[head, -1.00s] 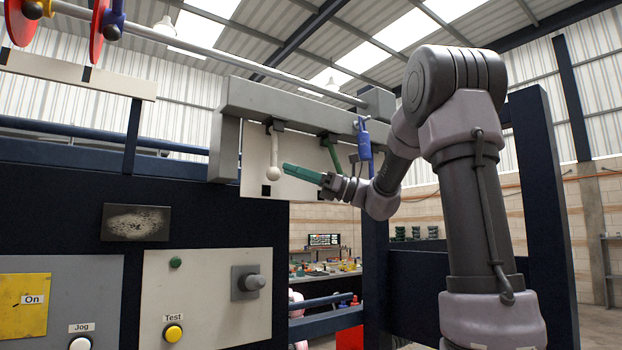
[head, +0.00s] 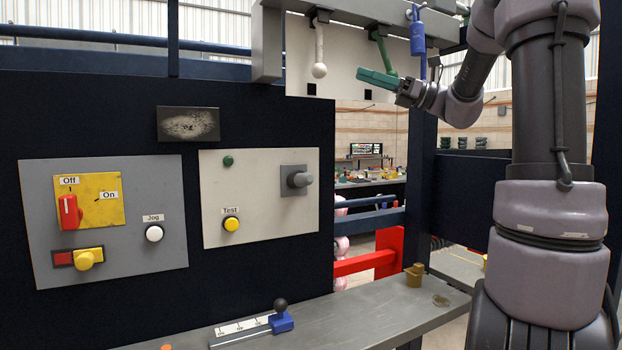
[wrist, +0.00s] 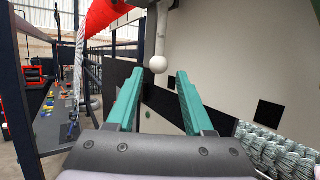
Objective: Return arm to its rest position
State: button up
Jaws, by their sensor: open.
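My gripper (head: 378,78) is raised at the upper right of the head view, in front of a pale panel (head: 345,55). Its green fingers also show in the wrist view (wrist: 158,95), spread apart with nothing between them. A white lever with a ball end (head: 319,70) hangs to the left of the fingers in the head view. The ball shows beyond the gap between the fingers in the wrist view (wrist: 158,64). A green lever (head: 384,50) hangs just above and behind the fingers. I cannot tell whether the fingers touch it.
A blue hanging piece (head: 417,35) is right of the green lever. Control panels with a red switch (head: 70,211) and yellow Test button (head: 231,224) are at left. A grey ledge (head: 370,312) below holds a black-knobbed slider (head: 281,318). A red frame (head: 390,252) stands behind it.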

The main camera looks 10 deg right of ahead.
jog(key=s+a+f+n+g+h, duration=0.3)
jog(key=s+a+f+n+h, duration=0.55)
jog(key=s+f, duration=0.5)
jog(key=s+d+f+n+t+h, duration=0.5)
jog(key=d+f+n+h, duration=0.3)
jog(key=d+f+h, duration=0.1)
jog(key=shift+s+d+f+h, duration=0.2)
jog(key=shift+d+f+h, duration=0.15)
jog(key=shift+f+h, duration=0.3)
